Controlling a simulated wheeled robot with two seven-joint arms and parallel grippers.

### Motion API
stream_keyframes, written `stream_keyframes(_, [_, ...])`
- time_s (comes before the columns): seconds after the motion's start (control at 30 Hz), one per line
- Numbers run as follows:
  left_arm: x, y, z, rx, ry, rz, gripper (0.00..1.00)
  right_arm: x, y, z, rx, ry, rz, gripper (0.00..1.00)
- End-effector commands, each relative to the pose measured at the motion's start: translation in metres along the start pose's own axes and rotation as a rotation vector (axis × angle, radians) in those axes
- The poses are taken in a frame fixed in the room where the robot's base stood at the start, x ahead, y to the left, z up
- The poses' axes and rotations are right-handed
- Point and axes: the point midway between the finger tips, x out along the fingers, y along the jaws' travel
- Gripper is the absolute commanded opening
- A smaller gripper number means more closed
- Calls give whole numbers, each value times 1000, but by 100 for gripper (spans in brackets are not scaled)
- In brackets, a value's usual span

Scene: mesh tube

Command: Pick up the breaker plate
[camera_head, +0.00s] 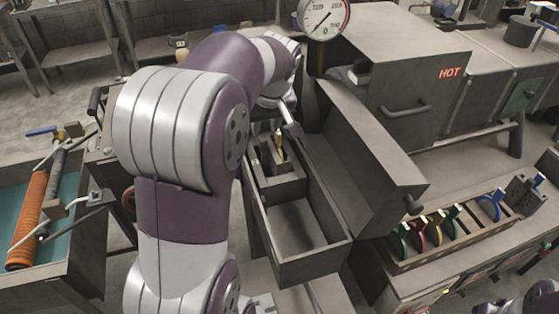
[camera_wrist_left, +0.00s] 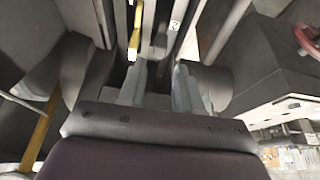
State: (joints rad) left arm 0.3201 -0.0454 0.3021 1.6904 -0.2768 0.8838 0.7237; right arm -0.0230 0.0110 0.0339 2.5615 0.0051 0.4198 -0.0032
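My left gripper (camera_head: 291,130) is over the far end of an open grey trough (camera_head: 310,225), its fingers mostly hidden by my arm. In the left wrist view its two fingers (camera_wrist_left: 160,88) are apart, with a dark gap and nothing clearly held between them. A thin yellow piece (camera_head: 281,150) stands in a slotted block in the trough, close to the gripper. A yellow strip also shows just ahead of the fingers in the left wrist view (camera_wrist_left: 134,38). I cannot tell whether it is the breaker plate. My right gripper is out of view.
A rack (camera_head: 450,236) of coloured round-handled pieces stands at the right, beside a dark block with holes (camera_head: 524,194). A box marked HOT (camera_head: 430,90) and a pressure gauge (camera_head: 324,18) are behind.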

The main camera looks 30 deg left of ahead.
Motion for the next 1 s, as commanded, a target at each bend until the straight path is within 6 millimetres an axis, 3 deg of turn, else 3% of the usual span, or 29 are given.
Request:
stream_keyframes(0.37, [54, 3, -4, 3, -3, 1, 34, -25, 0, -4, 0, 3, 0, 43])
stream_keyframes(0.5, [75, 3, -4, 3, 1, 3, 34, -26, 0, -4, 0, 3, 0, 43])
stream_keyframes(0.73, [79, 4, -3, 3, 3, 5, 34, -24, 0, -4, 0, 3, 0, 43])
stream_keyframes(0.83, [78, 4, -3, 3, 3, 5, 2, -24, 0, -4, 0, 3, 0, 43])
stream_keyframes(1.0, [79, 4, -3, 4, 2, 5, 0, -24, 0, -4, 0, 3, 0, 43])
